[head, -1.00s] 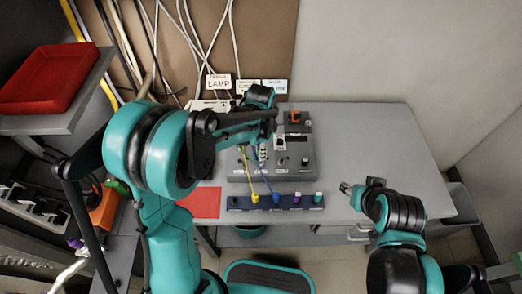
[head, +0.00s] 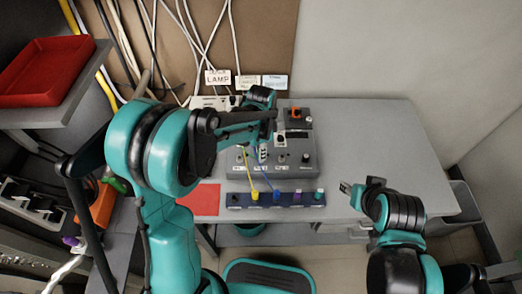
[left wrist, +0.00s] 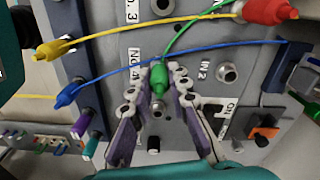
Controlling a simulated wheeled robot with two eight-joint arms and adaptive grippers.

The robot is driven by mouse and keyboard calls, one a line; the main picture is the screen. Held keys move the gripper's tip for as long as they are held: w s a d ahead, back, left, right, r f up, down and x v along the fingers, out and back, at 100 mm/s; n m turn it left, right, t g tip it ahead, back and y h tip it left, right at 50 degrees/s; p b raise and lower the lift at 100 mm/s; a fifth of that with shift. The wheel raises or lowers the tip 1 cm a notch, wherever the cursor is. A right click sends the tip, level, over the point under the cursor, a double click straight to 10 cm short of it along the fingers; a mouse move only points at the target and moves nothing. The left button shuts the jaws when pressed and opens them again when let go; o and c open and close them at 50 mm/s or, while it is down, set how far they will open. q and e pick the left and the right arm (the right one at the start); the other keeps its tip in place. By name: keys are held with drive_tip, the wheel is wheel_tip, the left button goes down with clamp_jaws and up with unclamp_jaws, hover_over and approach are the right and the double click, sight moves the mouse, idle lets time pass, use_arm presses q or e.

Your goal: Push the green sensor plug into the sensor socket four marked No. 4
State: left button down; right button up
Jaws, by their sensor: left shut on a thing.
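The green sensor plug (left wrist: 159,74) is between the fingertips of my left gripper (left wrist: 157,88) in the left wrist view, with its green cable running up and to the right. The gripper is shut on it. The "No. 4" label (left wrist: 135,62) is just left of the plug on the grey panel (left wrist: 190,40). In the head view my left arm covers the plug. My right gripper (head: 346,188) is away from the panel, over the table's front right; its jaws are too small to read.
A red plug (left wrist: 268,11) is at upper right. A free socket (left wrist: 227,73) sits by "IN 2". The table's right side (head: 385,140) is clear.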

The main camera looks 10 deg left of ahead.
use_arm(q)
drive_tip(key=shift+f, duration=0.15)
drive_tip(key=c, duration=1.3)
unclamp_jaws()
drive_tip(key=shift+c, duration=0.2)
wheel_tip(320, 180, up, 12)
drive_tip(key=s+a+n+t, duration=0.3)
drive_tip(key=s+n, duration=0.3)
drive_tip(key=s, duration=0.2)
drive_tip(key=s+a+r+n+t, duration=0.1)
drive_tip(key=s+a+n+t, duration=0.3)
drive_tip(key=s+n, duration=0.2)
drive_tip(key=shift+s+a+n, duration=0.3)
drive_tip(key=shift+s+n, duration=0.1)
drive_tip(key=shift+s, duration=0.45)
